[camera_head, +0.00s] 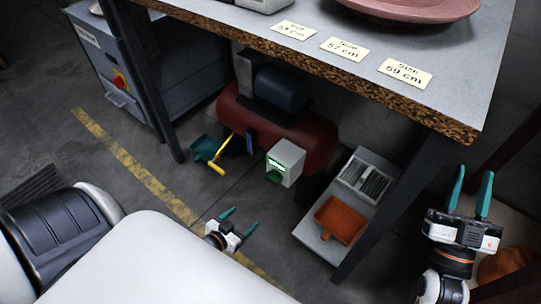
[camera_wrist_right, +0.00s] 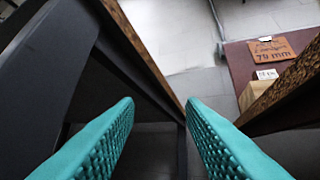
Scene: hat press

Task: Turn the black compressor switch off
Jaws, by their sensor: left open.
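The compressor (camera_head: 308,137) has a dark red tank and sits on the floor under the table in the head view. A small white box (camera_head: 288,158) with a lit green display is at its front. I cannot clearly make out the black switch. My left gripper (camera_head: 240,220) is open and empty, in front of and below the white box, apart from it. My right gripper (camera_head: 475,172) is open and empty at the right, beside the table. Its teal fingers (camera_wrist_right: 160,105) stand apart in the right wrist view.
The table (camera_head: 440,40) overhangs the compressor, with dark legs on both sides. A yellow handle (camera_head: 220,158) and a teal dustpan (camera_head: 204,147) lie left of the tank. A grey cabinet (camera_head: 105,55) stands at the left.

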